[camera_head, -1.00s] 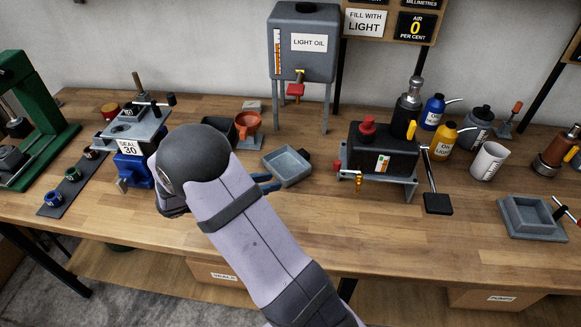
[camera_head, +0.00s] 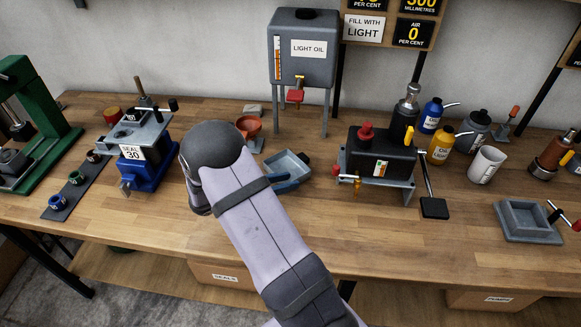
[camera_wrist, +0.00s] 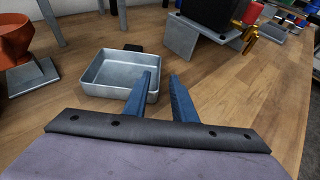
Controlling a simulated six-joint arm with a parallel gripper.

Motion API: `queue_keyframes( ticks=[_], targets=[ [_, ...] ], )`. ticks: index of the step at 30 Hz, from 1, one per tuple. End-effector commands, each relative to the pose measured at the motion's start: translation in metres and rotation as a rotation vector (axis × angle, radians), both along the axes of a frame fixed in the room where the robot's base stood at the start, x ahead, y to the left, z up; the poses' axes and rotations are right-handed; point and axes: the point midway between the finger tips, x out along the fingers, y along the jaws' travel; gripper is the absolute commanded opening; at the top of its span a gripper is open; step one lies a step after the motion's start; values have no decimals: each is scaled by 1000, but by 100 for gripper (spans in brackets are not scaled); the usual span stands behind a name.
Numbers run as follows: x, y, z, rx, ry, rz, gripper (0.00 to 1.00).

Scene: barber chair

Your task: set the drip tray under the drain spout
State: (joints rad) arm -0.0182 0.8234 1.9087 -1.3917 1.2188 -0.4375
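The drip tray, a small square grey metal tray (camera_head: 297,161) with a dark handle, sits on the bench between the oil tank and the black pump unit. It also shows in the wrist view (camera_wrist: 100,68), left of my fingers. My gripper (camera_wrist: 165,75) is open and empty; its left blue finger overlaps the tray's right side in the wrist view. I cannot tell whether they touch. The fingers also show in the head view (camera_head: 288,182), in front of the tray. A brass drain spout (camera_head: 357,183) hangs at the front left of the black pump unit (camera_head: 380,153), with nothing under it.
A grey light-oil tank (camera_head: 303,50) on legs stands behind. An orange funnel cup (camera_head: 249,127) is left of the tray. A lever pedal (camera_head: 434,207) sticks out right of the pump unit. Bare bench lies in front of the spout.

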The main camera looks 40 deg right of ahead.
Motion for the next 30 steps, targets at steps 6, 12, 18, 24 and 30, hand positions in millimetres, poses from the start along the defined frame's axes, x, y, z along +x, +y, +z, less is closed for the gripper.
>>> queue_keyframes(
  ticks=[6,12,18,24,30],
  targets=[
    [0,-21,-3,0,3,-4,24],
    [1,-42,-13,-1,2,-2,24],
    [1,-49,-17,0,-1,-1,24],
    [1,-48,-17,0,0,-1,15],
    [1,-48,-17,0,0,-1,0]
  ],
)
